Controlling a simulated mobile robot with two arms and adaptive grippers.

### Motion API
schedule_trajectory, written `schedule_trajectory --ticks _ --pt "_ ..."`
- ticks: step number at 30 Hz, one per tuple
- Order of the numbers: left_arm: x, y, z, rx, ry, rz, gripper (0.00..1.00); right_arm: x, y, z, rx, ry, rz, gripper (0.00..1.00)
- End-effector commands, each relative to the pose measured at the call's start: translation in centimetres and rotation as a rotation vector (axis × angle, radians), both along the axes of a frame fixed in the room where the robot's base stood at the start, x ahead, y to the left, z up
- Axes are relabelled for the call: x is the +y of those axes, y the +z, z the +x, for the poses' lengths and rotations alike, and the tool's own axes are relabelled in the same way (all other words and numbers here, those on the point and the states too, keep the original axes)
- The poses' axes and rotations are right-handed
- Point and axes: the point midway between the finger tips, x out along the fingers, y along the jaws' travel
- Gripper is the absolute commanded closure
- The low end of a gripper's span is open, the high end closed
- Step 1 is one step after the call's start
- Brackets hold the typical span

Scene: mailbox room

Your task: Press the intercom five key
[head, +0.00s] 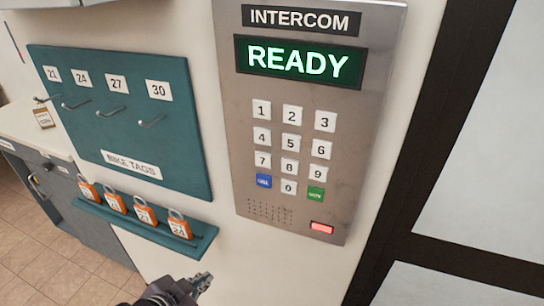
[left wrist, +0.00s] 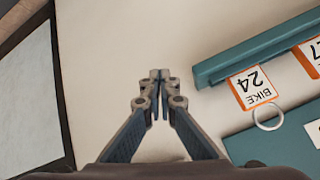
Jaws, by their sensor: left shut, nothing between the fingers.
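The intercom (head: 233,130) is a grey-brown metal panel on the wall, with a green "READY" on its display (head: 298,62). Its white five key (head: 291,144) sits in the middle of the second row of the keypad, between the 4 and 6 keys, and is unobstructed. My left gripper (head: 205,280) is at the bottom of the head view, below and left of the panel, well apart from the keys. The left wrist view shows its fingertips (left wrist: 160,76) together with nothing between them. The intercom does not show in that view. My right gripper is not in view.
A teal bike tags board (head: 185,110) with hooks hangs left of the intercom. Below it a teal ledge (head: 90,207) holds several orange-and-white padlock-like tags, near my left gripper. A dark frame (head: 425,130) stands to the right. The wall below the intercom is bare.

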Motion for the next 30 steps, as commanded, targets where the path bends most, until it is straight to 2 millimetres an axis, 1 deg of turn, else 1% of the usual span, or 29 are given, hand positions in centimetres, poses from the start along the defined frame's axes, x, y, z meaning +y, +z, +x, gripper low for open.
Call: schedule_trajectory --ticks 1,2,3,5,6,8,9,11,12,15,17,18,21,27,30 --pt "-0.3 1.8 1.4 -0.072 -0.066 0.026 1.00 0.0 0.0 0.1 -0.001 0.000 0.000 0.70" --pt "-0.6 2.9 2.2 -0.115 -0.106 0.037 1.00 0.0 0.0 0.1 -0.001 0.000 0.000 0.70" --pt "-1.1 4.4 3.0 -0.172 -0.160 0.054 1.00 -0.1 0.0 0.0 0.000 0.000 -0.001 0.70" --pt "-1.9 6.8 4.1 -0.258 -0.244 0.077 1.00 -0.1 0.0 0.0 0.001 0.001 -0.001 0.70" --pt "-2.4 8.4 4.6 -0.315 -0.298 0.094 1.00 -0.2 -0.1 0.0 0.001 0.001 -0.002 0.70" --pt "-3.3 10.8 5.1 -0.396 -0.379 0.118 1.00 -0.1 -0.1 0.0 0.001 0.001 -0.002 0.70" --pt "-3.8 12.2 5.3 -0.447 -0.430 0.134 1.00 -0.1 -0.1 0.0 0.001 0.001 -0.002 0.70" --pt "-4.6 14.4 5.4 -0.523 -0.507 0.157 1.00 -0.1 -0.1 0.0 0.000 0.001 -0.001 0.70" --pt "-5.0 15.9 5.4 -0.571 -0.555 0.174 1.00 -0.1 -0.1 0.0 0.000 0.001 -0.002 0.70" --pt "-6.0 19.2 4.9 -0.685 -0.671 0.214 1.00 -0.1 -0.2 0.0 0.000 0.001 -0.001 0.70" --pt "-6.4 21.0 4.4 -0.749 -0.736 0.236 1.00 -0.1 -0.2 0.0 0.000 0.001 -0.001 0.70" --pt "-6.7 22.2 4.0 -0.790 -0.777 0.252 1.00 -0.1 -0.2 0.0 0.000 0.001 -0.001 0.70" --pt "-7.1 25.1 2.8 -0.889 -0.874 0.289 1.00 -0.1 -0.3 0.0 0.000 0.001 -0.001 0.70" --pt "-7.2 30.3 -0.1 -1.063 -1.027 0.360 1.00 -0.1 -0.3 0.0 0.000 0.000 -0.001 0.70" --pt "-7.0 32.5 -1.4 -1.133 -1.076 0.387 1.00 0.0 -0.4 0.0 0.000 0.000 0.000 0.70"
